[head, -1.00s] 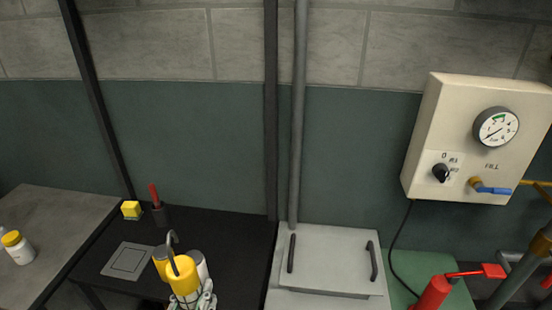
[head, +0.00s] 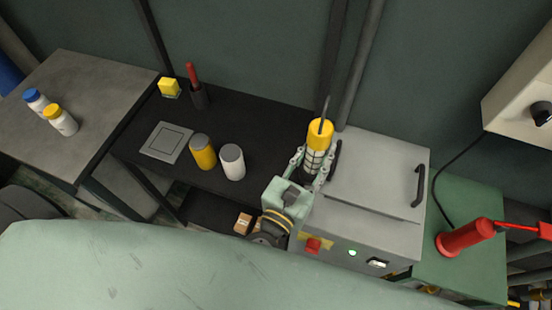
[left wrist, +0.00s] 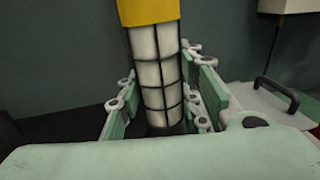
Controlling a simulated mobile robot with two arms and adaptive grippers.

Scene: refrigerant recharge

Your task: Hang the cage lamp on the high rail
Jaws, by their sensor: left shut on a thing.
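The cage lamp (head: 320,133) has a yellow cap, a dark hook on top and a pale body in a black wire cage. It is upright, with its hook pointing up, in front of the left edge of the grey machine in the head view. My left gripper (head: 314,164) is shut around its caged body. In the left wrist view the cage (left wrist: 157,75) stands between my left gripper's fingers (left wrist: 160,108), with the yellow cap above, cut off by the top edge. No high rail shows now. My right gripper is not in view.
A grey machine (head: 375,185) with handles stands beside the lamp. A yellow can (head: 202,152), a white can (head: 232,162) and a yellow block (head: 169,88) stand on the black bench. A vertical pipe (head: 362,60) rises behind the machine.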

